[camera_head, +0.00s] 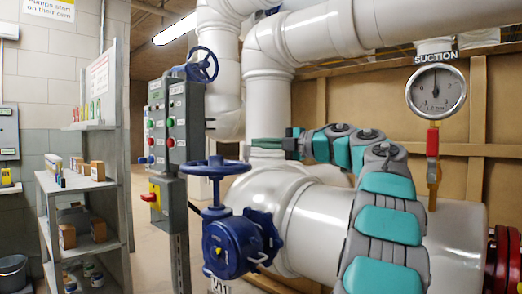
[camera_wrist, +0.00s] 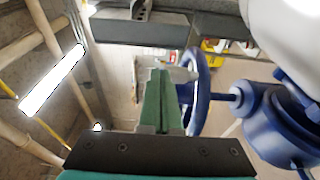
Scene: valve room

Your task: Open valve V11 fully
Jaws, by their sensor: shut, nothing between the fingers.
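Valve V11 has a blue handwheel (camera_head: 215,172) lying level on an upright stem above a blue body (camera_head: 232,246). Its tag (camera_head: 220,286) at the bottom edge is partly cut off. My gripper (camera_head: 254,143) reaches in from the right, above the level of the wheel and near its right side. In the wrist view the green fingers (camera_wrist: 160,76) are shut together and empty. The wheel (camera_wrist: 203,85) shows nearly edge-on beside them, with the valve body (camera_wrist: 280,120) at the right. I cannot tell whether the fingers touch the rim.
A grey control panel (camera_head: 176,125) on a post stands left of the valve. A second blue handwheel (camera_head: 202,66) is higher up behind it. Large white pipes (camera_head: 310,40) and a suction gauge (camera_head: 436,91) are at the right. A shelf (camera_head: 75,185) stands at the left.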

